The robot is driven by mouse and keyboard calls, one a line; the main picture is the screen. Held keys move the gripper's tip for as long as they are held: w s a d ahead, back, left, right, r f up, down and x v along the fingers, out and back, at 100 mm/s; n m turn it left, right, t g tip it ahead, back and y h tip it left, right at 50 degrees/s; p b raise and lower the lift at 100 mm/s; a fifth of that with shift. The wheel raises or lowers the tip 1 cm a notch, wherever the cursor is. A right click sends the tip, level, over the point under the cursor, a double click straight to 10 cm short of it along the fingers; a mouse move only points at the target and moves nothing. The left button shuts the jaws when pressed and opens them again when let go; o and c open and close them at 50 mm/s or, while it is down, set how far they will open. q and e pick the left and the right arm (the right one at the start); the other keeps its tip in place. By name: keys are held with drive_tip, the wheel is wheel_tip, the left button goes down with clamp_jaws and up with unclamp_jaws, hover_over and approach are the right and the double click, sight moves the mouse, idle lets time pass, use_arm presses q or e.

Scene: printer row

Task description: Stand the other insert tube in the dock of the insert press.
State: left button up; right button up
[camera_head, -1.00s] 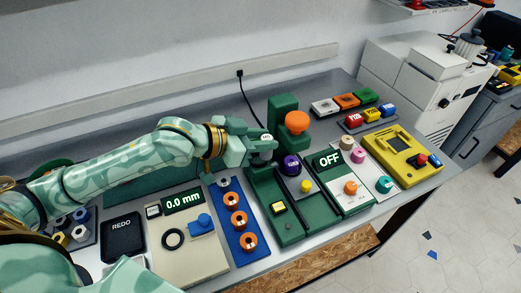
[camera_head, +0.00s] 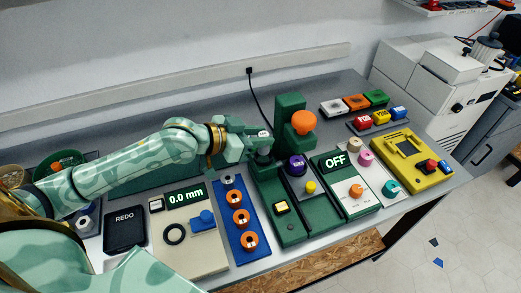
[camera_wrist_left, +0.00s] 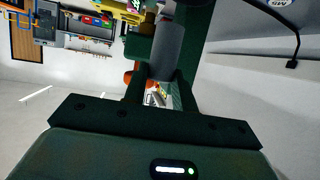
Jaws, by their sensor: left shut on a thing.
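The insert press (camera_head: 290,112) is the green unit with an upright column, an orange knob (camera_head: 304,122) and a long base with a lit yellow button (camera_head: 281,207). My left gripper (camera_head: 262,150) is just left of the column, above the back of the base. In the left wrist view its fingers (camera_wrist_left: 155,88) are shut on a grey cylinder (camera_wrist_left: 166,50), which looks like the insert tube. In the head view the tube is mostly hidden by the gripper. I cannot tell whether its lower end touches the dock, which is also hidden. My right gripper is not in view.
Left of the press are a blue rack (camera_head: 245,261) with several orange spools and a gauge reading 0.0 mm (camera_head: 185,197). A black cable (camera_head: 253,95) hangs behind.

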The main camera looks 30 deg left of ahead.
sight(257, 160)
use_arm(q)
drive_tip(key=shift+w+a+f, duration=0.25)
drive_tip(key=shift+w+f, duration=0.3)
drive_tip(key=shift+f, duration=0.15)
drive_tip(key=f, duration=0.1)
drive_tip(key=f+b, duration=0.2)
drive_tip(key=shift+w+a+f, duration=0.1)
drive_tip(key=shift+w+f, duration=0.15)
drive_tip(key=shift+f, duration=0.1)
drive_tip(key=o, duration=1)
drive_tip(key=shift+s+a+r, duration=0.2)
drive_tip(key=shift+s, duration=0.05)
drive_tip(key=p+v, duration=0.4)
drive_tip(key=v, duration=0.7)
drive_tip(key=shift+s, duration=0.2)
